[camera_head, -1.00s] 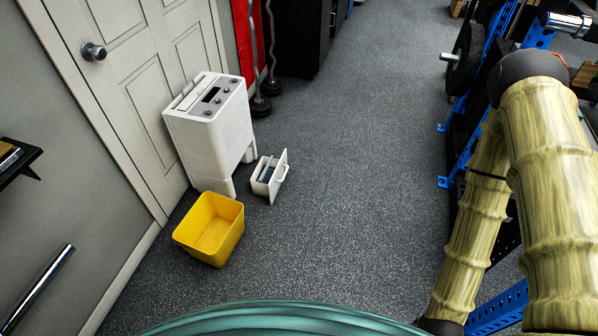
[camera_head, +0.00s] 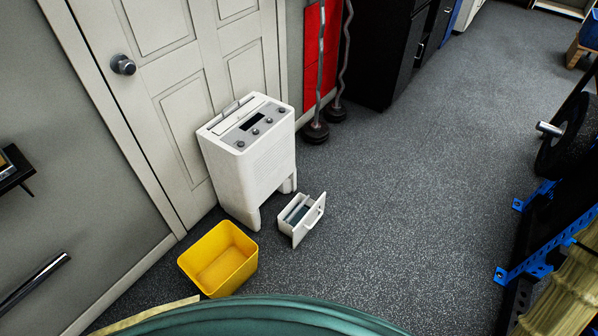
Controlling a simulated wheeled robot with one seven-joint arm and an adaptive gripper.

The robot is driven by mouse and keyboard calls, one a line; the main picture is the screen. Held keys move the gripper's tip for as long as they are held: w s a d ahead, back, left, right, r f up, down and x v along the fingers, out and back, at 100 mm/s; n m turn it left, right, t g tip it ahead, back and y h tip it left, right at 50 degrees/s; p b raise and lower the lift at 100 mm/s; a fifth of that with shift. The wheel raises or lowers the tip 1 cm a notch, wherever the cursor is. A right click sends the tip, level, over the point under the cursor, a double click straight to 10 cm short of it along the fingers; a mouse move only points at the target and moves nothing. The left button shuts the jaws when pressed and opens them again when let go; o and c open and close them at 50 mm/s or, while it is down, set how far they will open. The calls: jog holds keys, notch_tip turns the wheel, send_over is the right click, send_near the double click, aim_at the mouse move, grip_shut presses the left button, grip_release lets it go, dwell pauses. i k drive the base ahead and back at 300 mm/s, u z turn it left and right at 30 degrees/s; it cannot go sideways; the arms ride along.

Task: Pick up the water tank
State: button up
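The water tank (camera_head: 301,218) is a small white open-topped box with a handle on its front panel. It sits on the grey floor in front of the white dehumidifier (camera_head: 247,165), to the right of its legs. Something dark, perhaps water, shows inside it. A yellow bin (camera_head: 219,259) stands on the floor to the left and nearer to me, apart from the tank.
A white door (camera_head: 165,75) is behind the dehumidifier. Curl bars (camera_head: 318,90) lean at the wall beside a black cabinet (camera_head: 385,50). A blue and black rack (camera_head: 548,235) with a weight plate is at right. The floor (camera_head: 420,180) between is clear.

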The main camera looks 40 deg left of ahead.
aim_at(300, 216)
jog(key=u, duration=0.8)
jog(key=i, duration=0.85)
jog(key=u, duration=0.95)
